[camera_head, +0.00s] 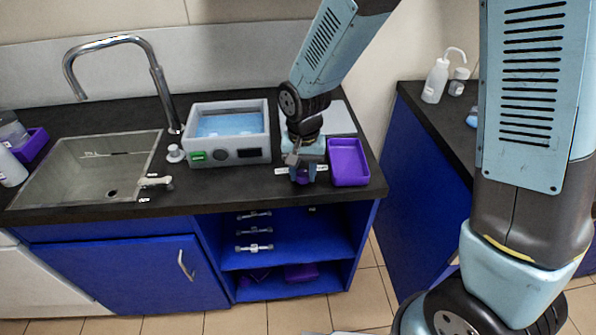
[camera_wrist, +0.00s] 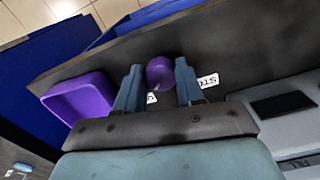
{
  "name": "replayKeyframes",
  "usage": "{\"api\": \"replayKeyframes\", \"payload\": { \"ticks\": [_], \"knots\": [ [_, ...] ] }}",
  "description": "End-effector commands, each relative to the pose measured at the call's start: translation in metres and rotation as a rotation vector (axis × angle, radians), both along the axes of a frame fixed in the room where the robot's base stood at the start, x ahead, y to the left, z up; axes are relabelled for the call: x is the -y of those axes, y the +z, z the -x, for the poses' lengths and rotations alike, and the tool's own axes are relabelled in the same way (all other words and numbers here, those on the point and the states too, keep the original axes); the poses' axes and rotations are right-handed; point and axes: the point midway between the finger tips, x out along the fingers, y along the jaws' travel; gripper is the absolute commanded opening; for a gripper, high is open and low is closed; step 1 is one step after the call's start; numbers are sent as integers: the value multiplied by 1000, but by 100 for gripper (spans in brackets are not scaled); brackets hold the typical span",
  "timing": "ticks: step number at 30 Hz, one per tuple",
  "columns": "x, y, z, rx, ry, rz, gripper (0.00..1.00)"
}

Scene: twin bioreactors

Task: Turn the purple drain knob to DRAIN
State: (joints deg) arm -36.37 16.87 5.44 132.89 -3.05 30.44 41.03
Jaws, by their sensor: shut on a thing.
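The purple drain knob (camera_wrist: 160,72) shows in the wrist view between the two fingers of my gripper (camera_wrist: 158,84). The fingers are shut on it, one on each side. A white label (camera_wrist: 208,81) with dark letters, seen upside down, lies on the counter beside the knob. Another label is mostly hidden behind a finger. In the head view my gripper (camera_head: 302,176) points down at the counter's front edge. The knob is largely hidden there by the fingers, and its pointing direction is unclear.
A purple tray (camera_head: 348,162) stands close to the right of my gripper. A grey water bath (camera_head: 230,133) with a green-lit panel stands to the left. A sink (camera_head: 85,168) with a tall tap is farther left. An open blue shelf (camera_head: 283,246) lies below the counter.

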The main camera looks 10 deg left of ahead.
Motion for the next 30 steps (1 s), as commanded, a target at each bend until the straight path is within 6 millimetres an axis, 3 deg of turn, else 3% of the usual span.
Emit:
{"api": "replayKeyframes", "payload": {
  "ticks": [17,18,25,30],
  "knots": [
    [-2,1,-1,3,-30,-4,7],
    [-2,1,-1,4,-30,-4,40],
    [-1,1,-1,3,-30,-2,62],
    [0,1,-1,2,-31,-1,63]
  ]
}}
